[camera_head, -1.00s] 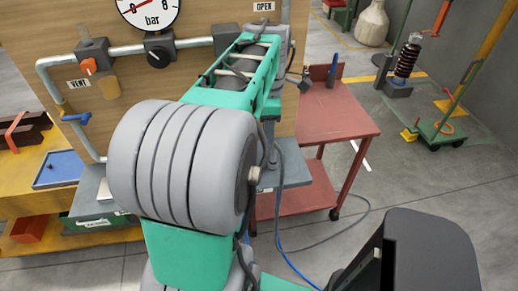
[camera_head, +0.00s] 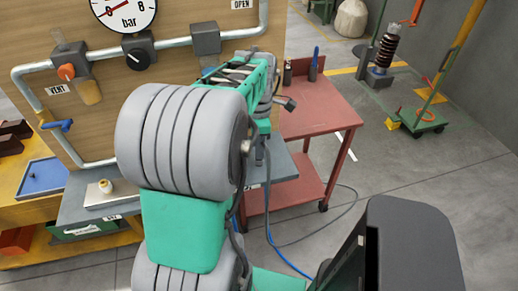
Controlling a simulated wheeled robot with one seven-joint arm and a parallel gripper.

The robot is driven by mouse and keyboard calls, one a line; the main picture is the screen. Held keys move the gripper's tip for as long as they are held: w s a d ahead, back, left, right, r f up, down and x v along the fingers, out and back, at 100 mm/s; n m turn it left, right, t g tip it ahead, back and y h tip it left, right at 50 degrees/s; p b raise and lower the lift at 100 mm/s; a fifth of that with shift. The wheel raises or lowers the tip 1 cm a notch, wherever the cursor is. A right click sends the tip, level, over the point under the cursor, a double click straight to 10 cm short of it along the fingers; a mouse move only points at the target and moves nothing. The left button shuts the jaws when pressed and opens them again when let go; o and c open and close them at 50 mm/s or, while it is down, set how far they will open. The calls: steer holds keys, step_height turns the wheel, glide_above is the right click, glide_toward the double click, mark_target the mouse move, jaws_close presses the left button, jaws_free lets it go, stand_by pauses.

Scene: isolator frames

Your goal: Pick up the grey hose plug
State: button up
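My arm reaches up and away through the middle of the view, in front of the wooden panel. Its wrist ends near the red table's left side. The dark end piece of my gripper (camera_head: 287,103) shows there only in part; the fingers cannot be made out, nor whether they hold anything. I cannot make out the grey hose plug. A grey hose (camera_head: 352,203) and a blue hose (camera_head: 283,257) run down behind my arm to the floor; their upper ends are hidden by the arm.
A red trolley table (camera_head: 325,105) stands right of my wrist, with a blue-handled item (camera_head: 315,62) near its back. A grey shelf (camera_head: 75,209) juts below the panel (camera_head: 185,70), bearing a small cream knob (camera_head: 105,187) on a white plate.

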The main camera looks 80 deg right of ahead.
jaws_close()
steer(key=shift+r, duration=0.1)
stand_by(0.3)
steer(key=shift+d+r, duration=0.1)
steer(key=shift+r, duration=0.15)
step_height(320, 180, up, 2)
steer(key=shift+r, duration=0.25)
steer(key=w+a+r+b, duration=0.1)
steer(key=a+r+b, duration=0.1)
steer(key=a+r, duration=0.8)
steer(key=a, duration=0.4)
steer(key=shift+w, duration=0.25)
